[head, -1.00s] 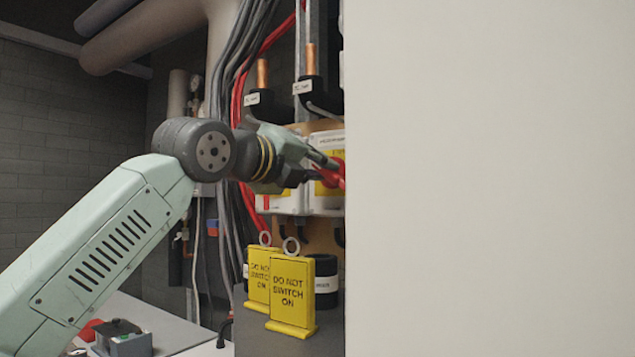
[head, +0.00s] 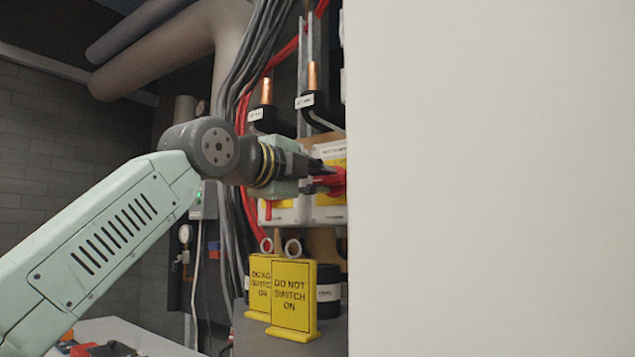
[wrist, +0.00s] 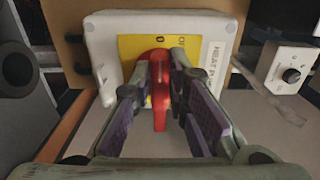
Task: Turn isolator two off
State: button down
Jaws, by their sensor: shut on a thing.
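A white isolator box (wrist: 105,38) with a yellow plate (wrist: 130,47) and a red handle (wrist: 158,88) fills the middle of the wrist view. The plate shows an O mark near the top; the side label reads "HEAT P", the rest cut off, so I cannot read its number. My gripper (wrist: 161,77) is shut on the red handle, one finger on each side. In the head view my gripper (head: 324,174) meets the red handle (head: 338,180) of the right-hand isolator (head: 328,214). Another isolator (head: 284,215) with a red handle sits left of it, partly behind my gripper.
A large pale panel (head: 490,180) blocks the right of the head view. Two yellow "DO NOT SWITCH ON" tags (head: 293,297) stand below the isolators. Cables (head: 238,120) hang behind my arm. A small white box with a black knob (wrist: 290,74) is at the right in the wrist view.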

dwell(0.4)
jog(key=c, duration=1.6)
grip_release()
jog(key=shift+o, duration=0.2)
